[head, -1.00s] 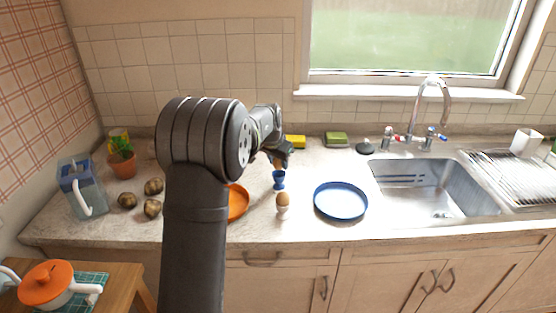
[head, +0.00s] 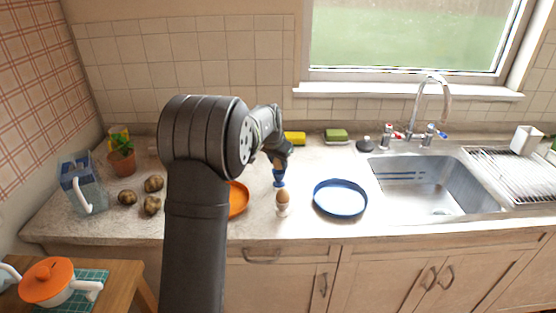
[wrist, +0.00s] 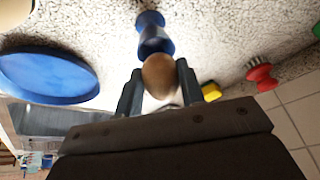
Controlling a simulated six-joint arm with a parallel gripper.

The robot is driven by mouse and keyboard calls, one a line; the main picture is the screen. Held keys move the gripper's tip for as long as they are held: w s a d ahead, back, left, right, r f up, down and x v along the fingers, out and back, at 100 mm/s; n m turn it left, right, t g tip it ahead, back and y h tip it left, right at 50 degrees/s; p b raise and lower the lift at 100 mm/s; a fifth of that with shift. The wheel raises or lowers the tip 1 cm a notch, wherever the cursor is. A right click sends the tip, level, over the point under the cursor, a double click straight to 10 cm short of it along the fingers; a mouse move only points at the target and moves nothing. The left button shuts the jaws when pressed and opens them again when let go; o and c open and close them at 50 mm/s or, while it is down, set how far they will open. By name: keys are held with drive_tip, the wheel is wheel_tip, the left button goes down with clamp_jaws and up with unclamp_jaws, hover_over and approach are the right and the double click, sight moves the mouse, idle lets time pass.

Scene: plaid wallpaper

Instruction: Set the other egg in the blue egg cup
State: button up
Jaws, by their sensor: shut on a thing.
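My gripper (wrist: 159,90) is shut on a brown egg (wrist: 159,75), which sits between its two fingers in the wrist view. The blue egg cup (head: 279,178) stands upright on the counter directly below my gripper in the head view. In the wrist view the cup (wrist: 152,36) is right at the end of the egg; I cannot tell whether the egg touches its rim. Another brown egg (head: 283,197) sits in a white egg cup (head: 283,211) in front of the blue one.
A blue plate (head: 340,198) lies right of the cups. An orange plate (head: 238,199) lies to the left, partly behind my arm. Potatoes (head: 153,185), a plant pot (head: 122,162) and a water jug (head: 82,187) stand farther left. The sink (head: 430,187) is at right.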

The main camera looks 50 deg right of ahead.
drive_tip(key=shift+f, duration=0.75)
idle(0.4)
drive_tip(key=o, duration=0.7)
drive_tip(key=v, duration=1.7)
drive_tip(key=shift+s+a+r, duration=0.1)
drive_tip(key=shift+a+r, duration=0.05)
drive_tip(key=shift+r, duration=0.05)
drive_tip(key=shift+f, duration=0.15)
drive_tip(key=x, duration=1.7)
drive_tip(key=shift+f, duration=0.1)
